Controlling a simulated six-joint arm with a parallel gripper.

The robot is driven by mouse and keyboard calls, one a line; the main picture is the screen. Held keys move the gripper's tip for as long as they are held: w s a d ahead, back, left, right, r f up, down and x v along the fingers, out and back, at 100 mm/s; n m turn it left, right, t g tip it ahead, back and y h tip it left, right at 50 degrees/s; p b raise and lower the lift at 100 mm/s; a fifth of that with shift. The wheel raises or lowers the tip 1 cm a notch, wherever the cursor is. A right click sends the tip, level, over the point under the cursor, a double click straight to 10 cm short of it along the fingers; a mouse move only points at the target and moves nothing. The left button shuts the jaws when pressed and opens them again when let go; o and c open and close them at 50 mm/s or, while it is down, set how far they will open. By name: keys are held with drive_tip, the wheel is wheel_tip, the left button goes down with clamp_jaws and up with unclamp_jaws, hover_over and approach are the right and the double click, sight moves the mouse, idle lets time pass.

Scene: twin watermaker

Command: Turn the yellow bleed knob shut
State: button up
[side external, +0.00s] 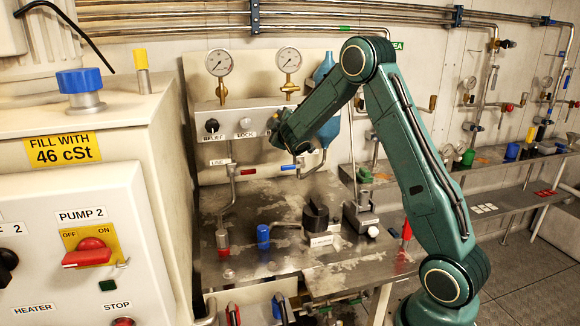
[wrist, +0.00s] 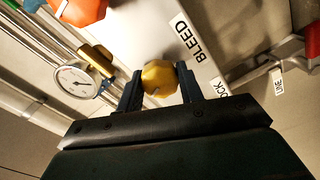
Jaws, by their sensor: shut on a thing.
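The yellow bleed knob (wrist: 159,78) shows in the wrist view between my two dark fingers, next to the "BLEED" label (wrist: 187,39). It is faceted, with a small light mark near its lower edge. My gripper (wrist: 160,71) is shut on the knob, one finger on each side.
Two gauges, left (side external: 219,63) and right (side external: 289,60), stand above the panel. A black relief knob (side external: 211,126) and a lock knob (side external: 245,123) sit left of my gripper. A red-handled valve (side external: 232,170) hangs below. The steel bench (side external: 270,210) holds several fittings.

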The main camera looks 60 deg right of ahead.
drive_tip(key=m, duration=0.3)
drive_tip(key=shift+m, duration=0.3)
idle(0.4)
drive_tip(key=o, duration=1)
drive_tip(key=shift+s+a, duration=0.1)
drive_tip(key=v, duration=1.3)
drive_tip(key=shift+s+a, duration=0.2)
drive_tip(key=shift+r, duration=0.1)
